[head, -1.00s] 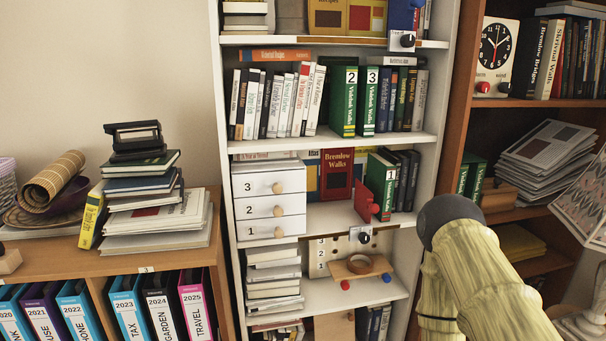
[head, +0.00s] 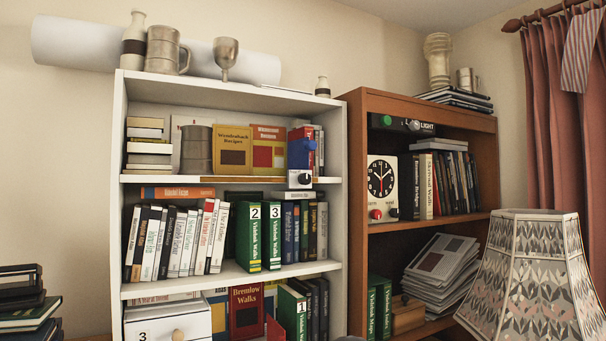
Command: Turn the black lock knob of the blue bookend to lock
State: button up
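The blue bookend (head: 301,148) stands on the upper shelf of the white bookcase, near its right side, beside a few upright books. Its black lock knob (head: 304,179) sits on a pale plate at the bookend's foot, at the shelf's front edge. The knob's pointer is too small to read. My gripper is not in view, so I cannot tell whether it is open or shut.
The white bookcase (head: 335,225) holds rows of books below the bookend. A wooden bookcase (head: 356,130) with a clock (head: 381,178) stands to its right. A patterned lampshade (head: 530,275) fills the lower right. A goblet (head: 226,58) stands on top of the white bookcase.

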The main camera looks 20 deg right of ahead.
aim_at(304, 179)
jog(key=z, duration=1.5)
jog(key=k, duration=0.75)
jog(key=u, duration=1.25)
jog(key=i, duration=0.5)
